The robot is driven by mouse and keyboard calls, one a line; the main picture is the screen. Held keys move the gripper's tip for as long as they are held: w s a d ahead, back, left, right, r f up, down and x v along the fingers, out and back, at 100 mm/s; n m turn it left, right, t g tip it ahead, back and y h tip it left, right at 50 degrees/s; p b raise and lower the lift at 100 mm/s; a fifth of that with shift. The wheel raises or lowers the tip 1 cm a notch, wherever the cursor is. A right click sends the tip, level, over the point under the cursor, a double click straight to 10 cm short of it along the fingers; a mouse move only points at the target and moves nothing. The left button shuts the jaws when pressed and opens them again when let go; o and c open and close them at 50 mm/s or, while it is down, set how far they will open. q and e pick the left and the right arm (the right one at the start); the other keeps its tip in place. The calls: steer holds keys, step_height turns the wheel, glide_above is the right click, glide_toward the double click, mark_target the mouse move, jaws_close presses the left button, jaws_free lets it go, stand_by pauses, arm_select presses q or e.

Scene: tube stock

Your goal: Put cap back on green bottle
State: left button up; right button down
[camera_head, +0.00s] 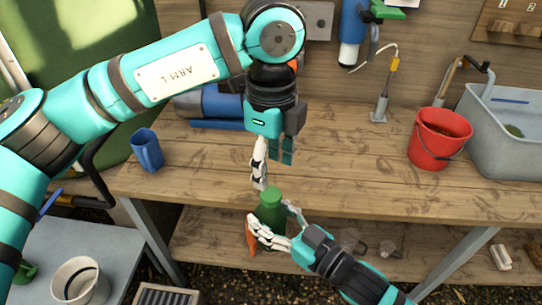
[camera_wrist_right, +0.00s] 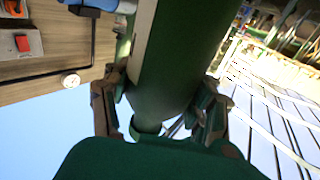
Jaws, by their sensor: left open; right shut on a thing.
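The green bottle (camera_head: 271,207) is held near the front edge of the workbench, with a narrower green top that faces up. I cannot tell whether that top is a cap or the bare neck. My right gripper (camera_head: 268,222) is shut around the bottle's body. In the right wrist view the dark green bottle (camera_wrist_right: 178,60) fills the middle, between the fingers (camera_wrist_right: 160,105). My left gripper (camera_head: 272,172) is open, pointing down just above the bottle's top. I see no cap held in it and no separate cap elsewhere.
On the workbench (camera_head: 330,150) stand a blue mug (camera_head: 147,150), a red bucket (camera_head: 438,138) and a grey basin (camera_head: 505,125). A tap (camera_head: 380,105) stands at the back. A white pot (camera_head: 80,283) is on the lower left table. The bench middle is clear.

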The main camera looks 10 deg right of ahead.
mark_target(271, 194)
arm_select(q)
step_height(271, 194, down, 7)
stand_by(0.4)
